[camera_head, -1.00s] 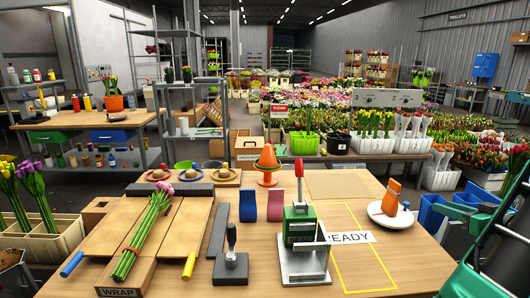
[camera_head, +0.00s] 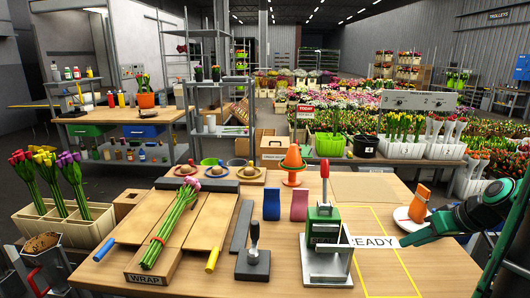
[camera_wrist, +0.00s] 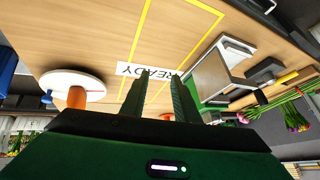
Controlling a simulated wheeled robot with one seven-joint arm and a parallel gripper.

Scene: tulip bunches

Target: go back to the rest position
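My gripper (camera_head: 404,240) reaches in from the right in the head view, above the right part of the work table near the READY sign (camera_head: 372,242). In the wrist view its two fingers (camera_wrist: 160,85) stand apart with a gap between them, and nothing is held. A pink tulip bunch (camera_head: 172,226) with a red band around its stems lies on the wooden WRAP board (camera_head: 205,222), well left of my gripper. The bunch's stem ends point toward the front of the table.
Close to my gripper are a green press with a red handle (camera_head: 324,225) and a white round plate (camera_head: 402,218) with an orange object. A black-handled stamp (camera_head: 254,262) stands front centre. Tulip crates (camera_head: 62,222) are at left. The yellow-outlined area (camera_head: 385,278) is bare.

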